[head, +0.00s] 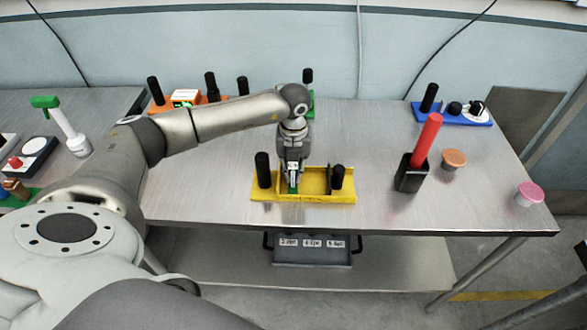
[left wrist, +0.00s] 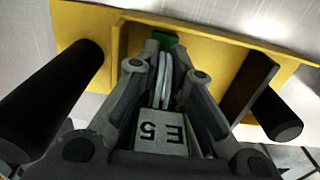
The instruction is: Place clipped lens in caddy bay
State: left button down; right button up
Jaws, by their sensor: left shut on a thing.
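The yellow caddy (head: 325,197) sits near the table's front edge, with black posts at its left and right. Its wall (left wrist: 215,38) and a dark divider (left wrist: 250,88) show in the left wrist view. My left gripper (head: 292,178) points down into the caddy's left bay, between the left post and the divider. It is shut on the clipped lens, whose pale discs (left wrist: 166,78) stand on edge between the fingers (left wrist: 163,62). A white label reading E5 (left wrist: 160,133) and green parts show with it. The lens's lower edge is hidden, so I cannot tell whether it touches the caddy floor. My right gripper is out of view.
A black holder (head: 410,178) with a red stick stands right of the caddy. An orange-topped cup (head: 454,158) and a pink-topped cup (head: 529,193) are farther right. A blue tray (head: 453,119) and an orange tray (head: 160,107) are at the back. A labelled drawer (head: 312,257) hangs below.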

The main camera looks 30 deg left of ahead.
pick_arm(q)
jog(key=c, duration=1.5)
grip_release()
jog(key=shift+f, duration=0.1)
jog(key=shift+r, duration=0.55)
notch_tip(320, 180, up, 11)
jog(key=b, duration=0.3)
jog(key=shift+r, duration=0.15)
